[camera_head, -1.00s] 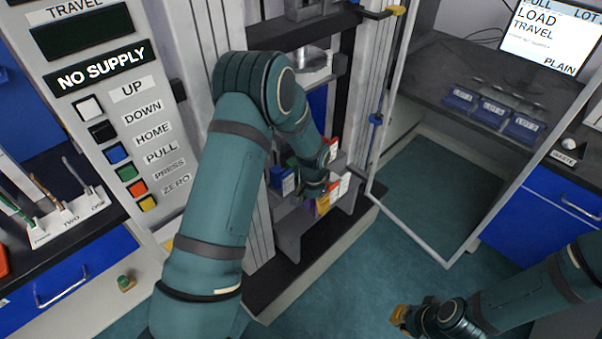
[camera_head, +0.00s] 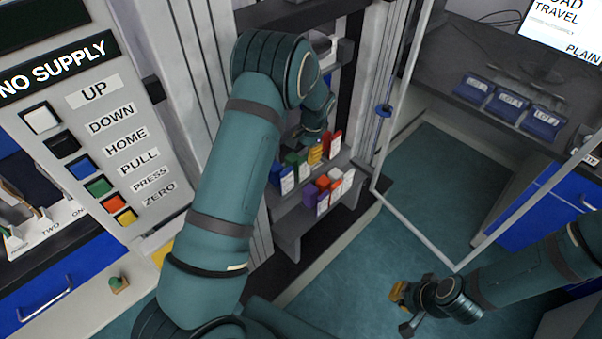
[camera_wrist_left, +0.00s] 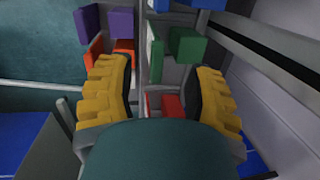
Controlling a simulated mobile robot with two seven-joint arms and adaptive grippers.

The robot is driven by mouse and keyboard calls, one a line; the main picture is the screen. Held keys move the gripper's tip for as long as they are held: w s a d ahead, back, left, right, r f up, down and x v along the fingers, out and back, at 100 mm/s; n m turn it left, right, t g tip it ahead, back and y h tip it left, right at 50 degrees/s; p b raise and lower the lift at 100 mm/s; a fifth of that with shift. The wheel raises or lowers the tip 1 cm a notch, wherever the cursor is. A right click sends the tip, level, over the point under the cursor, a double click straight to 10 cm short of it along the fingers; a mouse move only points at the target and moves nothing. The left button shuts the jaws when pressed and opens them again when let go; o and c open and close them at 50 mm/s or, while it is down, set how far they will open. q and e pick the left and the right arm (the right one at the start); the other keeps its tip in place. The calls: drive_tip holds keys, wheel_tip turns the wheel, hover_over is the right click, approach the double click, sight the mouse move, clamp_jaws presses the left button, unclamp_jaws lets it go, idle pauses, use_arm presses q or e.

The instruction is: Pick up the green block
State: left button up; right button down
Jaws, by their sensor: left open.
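A green block (camera_head: 292,160) stands in a rack of coloured blocks inside the machine's frame in the head view. In the left wrist view a green block (camera_wrist_left: 188,45) shows at the upper right, beyond the fingertips, and a second green piece with a pale face is just left of it. My left gripper (camera_wrist_left: 160,92) is open, its yellow fingers spread with nothing held between them. In the head view the left gripper (camera_head: 315,148) is over the rack, just right of the green block. My right gripper (camera_head: 402,310) is low at the right, away from the rack; its jaw gap is unclear.
Blue, red, orange and purple blocks (camera_head: 308,191) crowd the rack around the green one. The clear door frame (camera_head: 415,232) stands open at the right. A control panel (camera_head: 100,130) is at the left. Blue lot boxes (camera_head: 507,104) sit on the right counter.

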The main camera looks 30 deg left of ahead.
sight(304, 157)
use_arm(q)
drive_tip(key=shift+s+a+f+b, duration=0.15)
drive_tip(key=shift+f+b, duration=0.2)
drive_tip(key=shift+f, duration=1.6)
drive_tip(key=shift+o, duration=0.3)
clamp_jaws()
drive_tip(key=shift+r, duration=0.1)
